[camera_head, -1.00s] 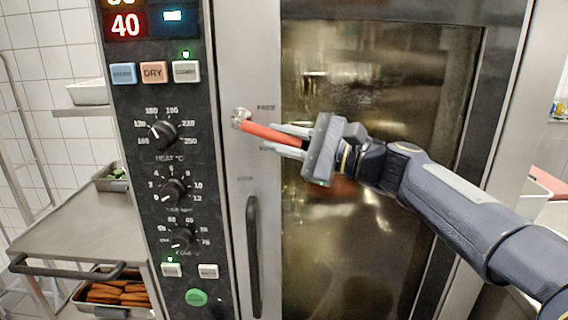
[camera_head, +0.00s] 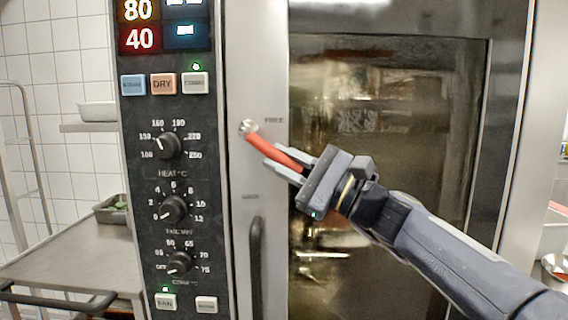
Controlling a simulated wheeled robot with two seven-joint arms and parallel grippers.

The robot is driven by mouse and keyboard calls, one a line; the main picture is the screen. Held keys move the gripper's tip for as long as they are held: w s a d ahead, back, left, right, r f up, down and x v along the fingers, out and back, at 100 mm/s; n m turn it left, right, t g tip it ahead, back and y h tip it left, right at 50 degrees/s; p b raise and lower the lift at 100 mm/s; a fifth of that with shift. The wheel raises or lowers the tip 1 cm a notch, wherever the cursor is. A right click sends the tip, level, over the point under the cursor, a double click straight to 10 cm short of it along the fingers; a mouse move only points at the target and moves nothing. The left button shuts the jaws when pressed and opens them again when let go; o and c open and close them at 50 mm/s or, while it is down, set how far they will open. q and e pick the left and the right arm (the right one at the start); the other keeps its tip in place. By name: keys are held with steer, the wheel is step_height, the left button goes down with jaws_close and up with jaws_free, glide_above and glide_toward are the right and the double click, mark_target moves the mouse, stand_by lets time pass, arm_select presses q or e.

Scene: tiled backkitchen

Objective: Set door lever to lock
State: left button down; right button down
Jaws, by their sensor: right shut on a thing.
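The red door lever (camera_head: 270,147) is on the oven door's left frame, pivoting on a round metal hub (camera_head: 248,127). It slants down to the right, below the "FREE" mark. A lower mark (camera_head: 250,196) on the frame is too blurred to read surely. My right gripper (camera_head: 284,165) is shut on the lever's outer part, and its fingers hide the lever's end. The oven door (camera_head: 400,130) has a dark glass window and looks closed. My left gripper is not in view.
A black vertical handle (camera_head: 256,265) stands on the door frame below the lever. The control panel with knobs (camera_head: 170,145) is to the left. A steel table (camera_head: 80,265) and a shelf with a white container (camera_head: 97,111) are farther left.

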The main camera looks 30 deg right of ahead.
steer(key=c, duration=1.3)
jaws_free()
steer(key=shift+b+v, duration=0.5)
steer(key=shift+v, duration=3.45)
